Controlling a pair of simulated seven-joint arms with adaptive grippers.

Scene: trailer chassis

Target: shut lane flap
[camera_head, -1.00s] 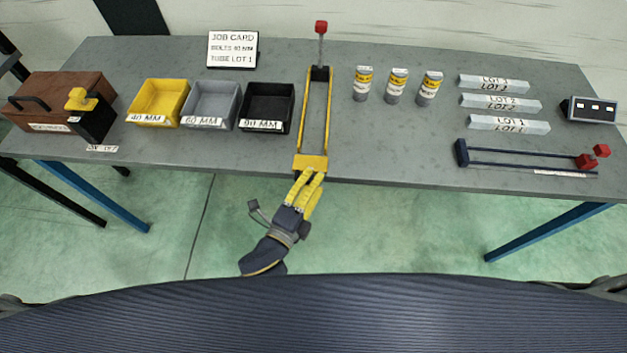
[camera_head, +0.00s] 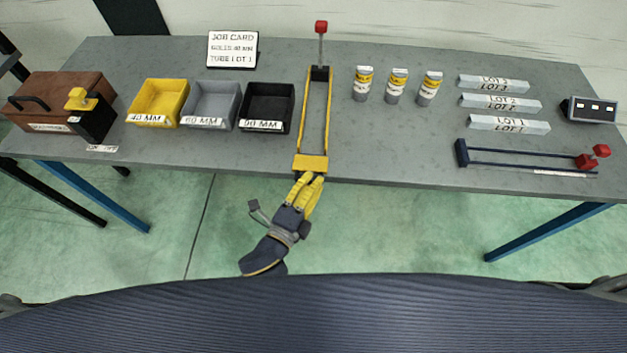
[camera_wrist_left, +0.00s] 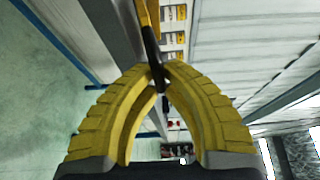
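The lane (camera_head: 301,118) is a long narrow frame with yellow rails, running from the back of the table to its front edge. The lane flap looks to be the yellow plate (camera_head: 311,163) across its near end; its exact tilt is hard to judge. My left gripper (camera_head: 308,175) is just in front of and below this plate, at the table edge; I cannot tell whether it touches. My right gripper is not in view.
A red-knobbed post (camera_head: 321,35) stands at the lane's far end. Yellow, grey and black bins (camera_head: 266,107) stand left of the lane, several cans (camera_head: 396,87) right of it. A blue clamp-like frame (camera_head: 525,157) lies front right. Open floor lies before the table.

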